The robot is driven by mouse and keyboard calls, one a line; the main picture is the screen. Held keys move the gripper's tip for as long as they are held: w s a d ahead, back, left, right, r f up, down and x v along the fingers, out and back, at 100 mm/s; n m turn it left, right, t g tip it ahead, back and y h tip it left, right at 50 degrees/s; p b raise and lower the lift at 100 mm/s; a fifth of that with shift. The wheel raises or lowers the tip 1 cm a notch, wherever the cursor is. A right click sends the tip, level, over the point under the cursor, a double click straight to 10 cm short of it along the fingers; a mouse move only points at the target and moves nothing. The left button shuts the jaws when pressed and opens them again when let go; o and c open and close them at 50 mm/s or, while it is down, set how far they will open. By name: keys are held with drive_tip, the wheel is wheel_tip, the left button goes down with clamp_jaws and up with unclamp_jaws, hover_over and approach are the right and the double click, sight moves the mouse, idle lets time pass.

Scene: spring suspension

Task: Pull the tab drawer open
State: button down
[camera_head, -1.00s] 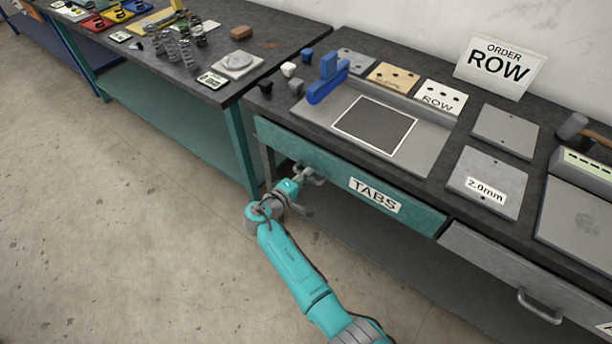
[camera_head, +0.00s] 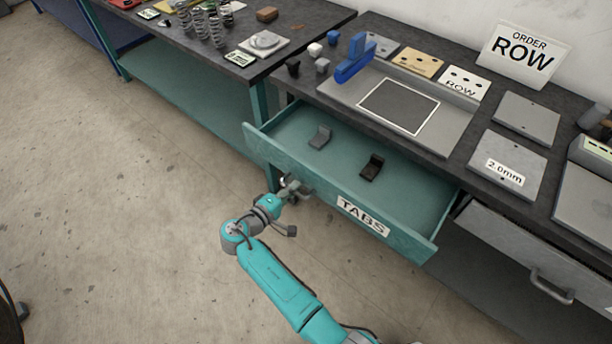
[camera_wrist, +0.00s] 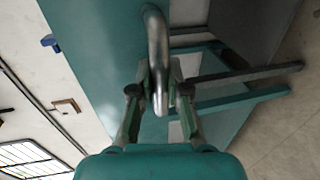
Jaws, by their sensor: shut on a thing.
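The teal tab drawer (camera_head: 285,150), with a "TABS" label (camera_head: 362,216) on its front, stands pulled out from under the dark bench top. Inside it lie a grey tab (camera_head: 320,137) and a black tab (camera_head: 372,167), apart from each other. My gripper (camera_head: 298,187) is at the drawer front, left of the label. In the wrist view my gripper (camera_wrist: 159,92) is shut on the metal handle (camera_wrist: 157,45) of the drawer, whose teal front (camera_wrist: 95,50) fills much of that view. In the head view the handle is mostly hidden by the gripper.
A second drawer, grey with a bar handle (camera_head: 552,287), is shut at the right. The bench top holds a tray with a dark square (camera_head: 398,106), a blue tool (camera_head: 355,58), plates and an "ORDER ROW" sign (camera_head: 522,52). Open floor lies in front of the drawer.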

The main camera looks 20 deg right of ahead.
drive_tip(key=f+v, duration=0.1)
drive_tip(key=v, duration=0.7)
drive_tip(key=shift+a+f, duration=0.2)
drive_tip(key=shift+f, duration=0.15)
drive_tip(key=shift+s, duration=0.15)
drive_tip(key=c, duration=1.1)
unclamp_jaws()
drive_tip(key=shift+c, duration=0.2)
drive_tip(key=v, duration=1.2)
drive_tip(key=shift+d+f, duration=0.1)
